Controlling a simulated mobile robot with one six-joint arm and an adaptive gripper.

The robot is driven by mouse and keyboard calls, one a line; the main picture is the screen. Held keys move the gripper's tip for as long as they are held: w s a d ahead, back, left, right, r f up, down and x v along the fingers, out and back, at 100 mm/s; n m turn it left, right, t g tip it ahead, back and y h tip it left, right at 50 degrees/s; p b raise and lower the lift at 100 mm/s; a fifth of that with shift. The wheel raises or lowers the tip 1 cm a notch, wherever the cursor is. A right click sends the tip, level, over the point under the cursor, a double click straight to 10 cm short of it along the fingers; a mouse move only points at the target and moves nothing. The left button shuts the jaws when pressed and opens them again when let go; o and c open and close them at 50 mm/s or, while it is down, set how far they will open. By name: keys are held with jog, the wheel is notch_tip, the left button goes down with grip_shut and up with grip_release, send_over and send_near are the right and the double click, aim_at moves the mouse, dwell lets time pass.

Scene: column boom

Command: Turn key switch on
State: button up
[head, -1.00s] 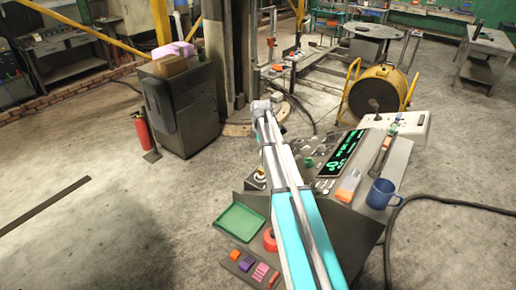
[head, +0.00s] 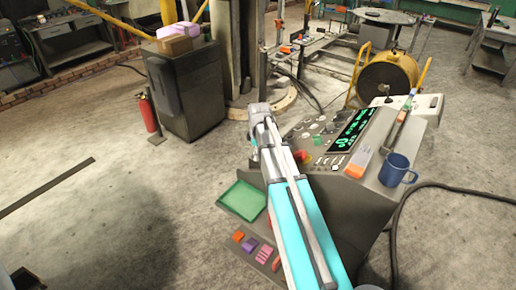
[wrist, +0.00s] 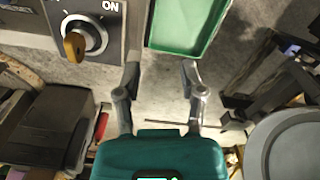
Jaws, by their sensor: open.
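The key switch (wrist: 86,38) shows at the upper left of the wrist view. It is a round, silver-rimmed switch on a dark grey panel, with a brass-yellow key (wrist: 74,46) in it and the label "ON" at its upper right. The key looks close to upright in the picture. My gripper (wrist: 161,75) is open and empty, its two fingers apart, to the right of and below the switch in the picture and not touching it. In the head view my arm hides the switch, and the fingers cannot be made out.
A green tray (head: 243,199) sits at the console's front left; it also shows above my fingers in the wrist view (wrist: 157,42). The console carries a lit display (head: 353,130), a red button (head: 303,156) and a blue mug (head: 396,170). Open floor lies left.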

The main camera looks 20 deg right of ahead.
jog(key=s+a+f+m+b, duration=0.4)
jog(key=s+f+b, duration=0.2)
jog(key=s+f, duration=0.1)
jog(key=s+a+f+m+b, duration=0.5)
jog(key=s+f+b, duration=0.2)
jog(key=s, duration=0.3)
jog(key=shift+s, duration=0.15)
dwell(0.5)
jog(key=w+d+r+n+p, duration=0.3)
jog(key=w+d+r+p, duration=0.5)
jog(key=w+r+p, duration=0.3)
jog(key=w+d+r+n+p, duration=0.3)
jog(key=w+d+r+p, duration=0.4)
jog(key=w+r+p, duration=0.3)
jog(key=w+r, duration=0.1)
jog(key=w, duration=0.3)
jog(key=shift+w+d+r+p, duration=0.15)
jog(key=shift+w+d+p, duration=0.25)
jog(key=shift+f, duration=0.25)
notch_tip(320, 180, down, 13)
jog(key=b, duration=1.3)
jog(key=shift+f+b, duration=0.15)
jog(key=shift+b, duration=0.25)
